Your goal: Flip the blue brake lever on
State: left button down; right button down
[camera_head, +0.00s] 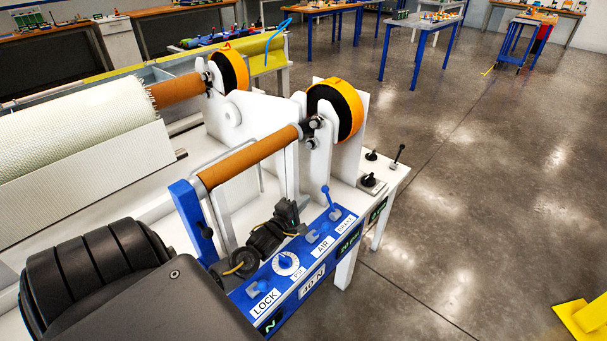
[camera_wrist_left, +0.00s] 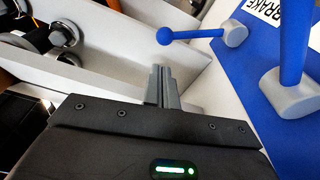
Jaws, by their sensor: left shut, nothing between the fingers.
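The blue brake lever (camera_head: 327,197) rises from its grey base beside the BRAKE label on the blue panel, with a ball at its tip. In the left wrist view the brake lever (camera_wrist_left: 195,34) points left from its base, its ball ahead of my fingertips. My left gripper (camera_head: 288,212) is over the panel's back edge, left of the brake lever. In the left wrist view its fingers (camera_wrist_left: 161,80) are closed together, empty and apart from the lever. My right gripper is not in view.
A second blue lever (camera_wrist_left: 296,50) stands close to the brake lever. The panel also has a white dial (camera_head: 286,263) and a LOCK switch (camera_head: 264,285). An orange-brown roller (camera_head: 247,162) with an orange-rimmed wheel (camera_head: 336,108) lies behind. Open floor is at right.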

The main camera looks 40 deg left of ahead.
aim_at(321, 185)
pick_arm(q)
jog(key=w+b, duration=0.1)
jog(key=w, duration=0.1)
jog(key=w+b, duration=0.1)
jog(key=w+a+b, duration=0.1)
jog(key=w, duration=0.1)
jog(key=shift+w+f, duration=0.35)
jog(key=shift+w+a+r+b, duration=0.1)
jog(key=shift+w+b, duration=0.25)
jog(key=shift+w, duration=0.3)
jog(key=shift+r, duration=0.1)
